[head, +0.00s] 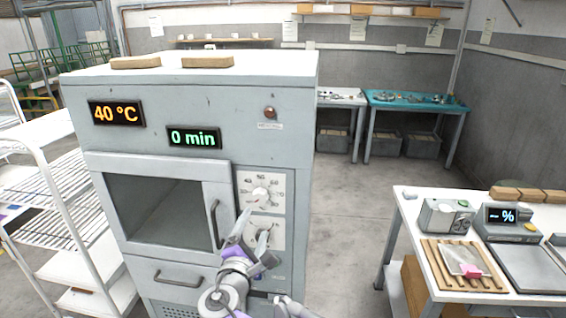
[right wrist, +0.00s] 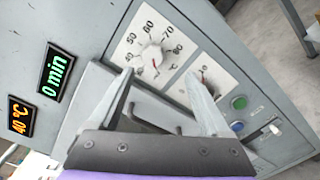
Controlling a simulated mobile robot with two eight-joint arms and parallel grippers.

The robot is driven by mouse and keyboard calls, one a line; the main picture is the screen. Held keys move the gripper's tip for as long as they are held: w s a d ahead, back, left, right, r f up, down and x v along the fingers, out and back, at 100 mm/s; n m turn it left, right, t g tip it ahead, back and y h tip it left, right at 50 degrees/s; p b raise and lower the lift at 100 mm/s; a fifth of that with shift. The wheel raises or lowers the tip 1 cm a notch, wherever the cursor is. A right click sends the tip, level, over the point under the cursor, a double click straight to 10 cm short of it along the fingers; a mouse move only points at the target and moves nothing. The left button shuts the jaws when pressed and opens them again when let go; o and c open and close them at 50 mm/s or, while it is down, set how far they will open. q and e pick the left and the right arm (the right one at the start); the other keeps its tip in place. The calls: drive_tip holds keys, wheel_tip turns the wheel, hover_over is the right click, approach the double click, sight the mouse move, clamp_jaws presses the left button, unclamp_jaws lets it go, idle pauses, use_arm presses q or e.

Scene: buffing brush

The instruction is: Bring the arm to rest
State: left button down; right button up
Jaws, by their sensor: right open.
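My right gripper (head: 254,229) is open and empty in front of the grey oven cabinet (head: 298,130), by its dial panel. In the right wrist view the two fingers (right wrist: 160,77) stand apart with nothing between them. The temperature dial (head: 261,195) is just above the fingertips, and it also shows in the right wrist view (right wrist: 152,57). The lower dial (head: 263,233) is partly hidden by the gripper. I cannot tell whether the fingers touch the panel. My left gripper is not in view.
The oven's windowed door (head: 160,210) is shut; its displays read 40 °C (head: 116,113) and 0 min (head: 194,138). A white wire rack (head: 72,215) stands left. A white table (head: 425,215) with a wooden slatted rack (head: 450,283) and instruments stands right. Floor between is clear.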

drive_tip(key=s+d+f+m+g+h, duration=0.1)
drive_tip(key=s+d+f+m+g, duration=0.25)
drive_tip(key=d, duration=0.45)
drive_tip(key=s+d+f+m+g+h, duration=0.1)
drive_tip(key=s+d+f+m+g, duration=0.15)
drive_tip(key=d+m, duration=0.45)
drive_tip(key=s+d+f+m+g+h, duration=0.1)
drive_tip(key=s+d+f+m+g, duration=0.2)
drive_tip(key=d, duration=0.7)
drive_tip(key=s+d+f+m+g+y, duration=0.1)
drive_tip(key=s+d+f+m+y, duration=0.1)
drive_tip(key=s+f+m, duration=0.3)
drive_tip(key=s+d+f+m+g+y, duration=0.2)
drive_tip(key=s+f+m, duration=0.3)
drive_tip(key=s, duration=0.7)
drive_tip(key=shift+s+d+f, duration=0.3)
drive_tip(key=shift+d+f, duration=0.05)
drive_tip(key=shift+f, duration=0.45)
